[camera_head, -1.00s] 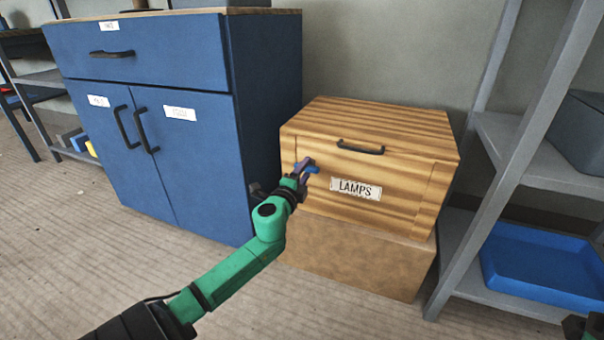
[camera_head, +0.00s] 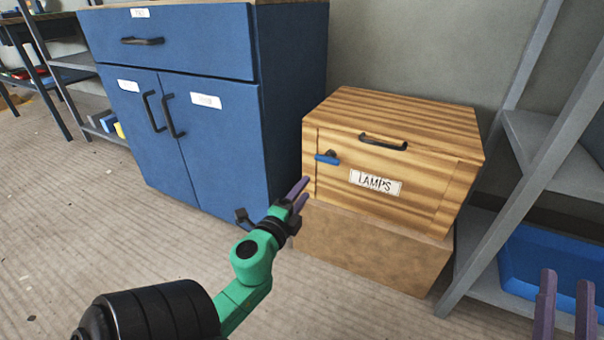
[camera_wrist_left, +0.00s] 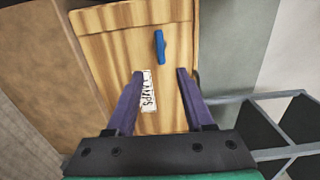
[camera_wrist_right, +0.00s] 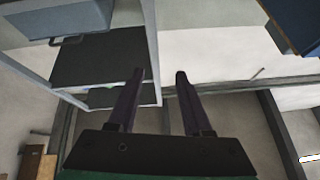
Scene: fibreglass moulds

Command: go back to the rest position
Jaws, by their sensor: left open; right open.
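My left gripper (camera_head: 299,194) is in front of the lower left of the wooden LAMPS box (camera_head: 400,115), apart from it. In the left wrist view its two purple fingers (camera_wrist_left: 158,82) are spread with nothing between them. The box's front is closed, with a blue latch handle (camera_head: 327,158) at its left side and a black bar handle (camera_head: 383,142) at the top. The blue handle also shows in the left wrist view (camera_wrist_left: 160,47). My right gripper (camera_head: 565,290) is at the lower right of the head view, fingers apart and empty.
The box stands on a brown block (camera_head: 370,245). A blue cabinet (camera_head: 190,120) with its drawer and doors shut is to the left. A grey shelf rack (camera_head: 555,150) with a blue tray (camera_head: 555,255) is at the right. The floor at the front left is clear.

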